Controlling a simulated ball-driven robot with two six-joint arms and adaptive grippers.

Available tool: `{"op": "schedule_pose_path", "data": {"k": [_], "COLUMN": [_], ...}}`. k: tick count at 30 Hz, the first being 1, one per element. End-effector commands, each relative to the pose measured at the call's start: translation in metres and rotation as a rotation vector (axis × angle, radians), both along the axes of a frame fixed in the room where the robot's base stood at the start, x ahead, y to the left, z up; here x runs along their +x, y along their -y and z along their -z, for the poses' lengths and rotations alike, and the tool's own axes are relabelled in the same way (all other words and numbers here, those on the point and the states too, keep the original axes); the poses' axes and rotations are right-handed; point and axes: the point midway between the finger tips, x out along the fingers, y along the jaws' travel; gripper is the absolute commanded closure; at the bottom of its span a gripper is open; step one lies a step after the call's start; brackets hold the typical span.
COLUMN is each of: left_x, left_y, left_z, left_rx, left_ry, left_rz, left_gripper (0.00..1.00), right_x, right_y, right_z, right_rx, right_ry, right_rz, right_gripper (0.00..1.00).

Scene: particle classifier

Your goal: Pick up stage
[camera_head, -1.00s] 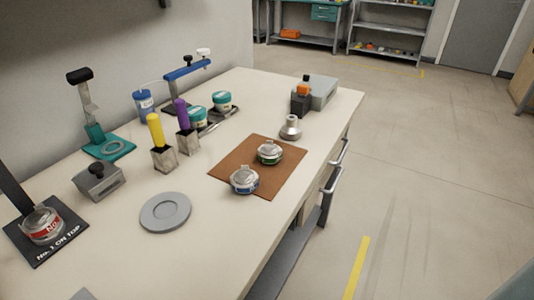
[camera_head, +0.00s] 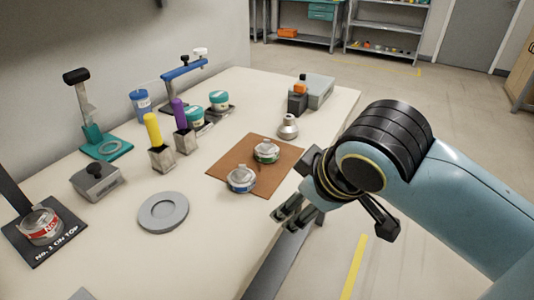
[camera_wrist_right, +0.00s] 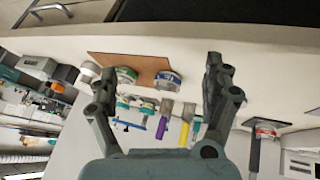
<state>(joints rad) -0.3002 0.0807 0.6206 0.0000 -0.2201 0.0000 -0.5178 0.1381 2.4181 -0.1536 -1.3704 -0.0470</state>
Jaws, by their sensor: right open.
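Three round metal stages show. The one with a blue band (camera_head: 241,179) and the one with a green band (camera_head: 266,151) sit on a brown mat (camera_head: 222,172). A red-banded one (camera_head: 41,227) sits on a black base marked "No. 1 ON TOP" (camera_head: 62,249) at the far left. My right gripper (camera_head: 290,212) is open and empty near the table's front edge, to the right of the blue-banded stage and apart from it. In the right wrist view, the blue-banded (camera_wrist_right: 168,80) and green-banded (camera_wrist_right: 125,75) stages show beyond the open fingers. My left gripper is not in view.
A grey round dish (camera_head: 163,211) lies left of the mat. Behind it stand yellow-handled (camera_head: 152,129) and purple-handled (camera_head: 181,114) tools in metal holders. A small metal weight (camera_head: 288,128) stands behind the mat.

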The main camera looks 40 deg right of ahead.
Motion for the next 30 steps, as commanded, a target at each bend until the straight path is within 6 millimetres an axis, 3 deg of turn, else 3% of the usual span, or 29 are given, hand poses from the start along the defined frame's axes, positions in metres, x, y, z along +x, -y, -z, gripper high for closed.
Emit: {"op": "schedule_pose_path", "data": {"k": [6, 11, 14, 16, 19, 21, 23, 25, 28, 29, 30], "left_x": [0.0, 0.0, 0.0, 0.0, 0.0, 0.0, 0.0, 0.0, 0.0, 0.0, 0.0], "left_y": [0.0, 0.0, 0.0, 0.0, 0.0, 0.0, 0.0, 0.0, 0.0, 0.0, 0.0], "left_z": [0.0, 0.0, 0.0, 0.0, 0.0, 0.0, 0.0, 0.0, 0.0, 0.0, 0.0], "left_rx": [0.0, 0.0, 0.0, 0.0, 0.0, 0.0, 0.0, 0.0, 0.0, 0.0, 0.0], "left_ry": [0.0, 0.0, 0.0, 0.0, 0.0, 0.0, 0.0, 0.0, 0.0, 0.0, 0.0], "left_rz": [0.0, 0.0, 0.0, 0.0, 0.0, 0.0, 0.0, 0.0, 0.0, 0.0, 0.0], "left_gripper": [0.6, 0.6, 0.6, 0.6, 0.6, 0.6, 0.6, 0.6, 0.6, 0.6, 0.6], "right_x": [0.082, 0.141, 0.178, 0.201, 0.226, 0.238, 0.247, 0.255, 0.264, 0.266, 0.267], "right_y": [0.039, 0.051, 0.041, 0.02, -0.026, -0.06, -0.085, -0.105, -0.109, -0.103, -0.091], "right_z": [-0.055, -0.118, -0.172, -0.209, -0.241, -0.244, -0.233, -0.208, -0.157, -0.14, -0.118], "right_rx": [-0.303, -0.609, -0.884, -1.116, -1.464, -1.692, -1.87, -2.05, -2.217, 2.185, 2.03], "right_ry": [0.309, 0.552, 0.726, 0.846, 0.972, 1.02, 1.031, 1.005, 0.892, -0.818, -0.684], "right_rz": [-0.099, -0.236, -0.382, -0.53, -0.794, -1.012, -1.223, -1.5, -1.95, 2.044, 2.076], "right_gripper": [0.17, 0.17, 0.17, 0.17, 0.17, 0.17, 0.17, 0.17, 0.17, 0.17, 0.17]}}
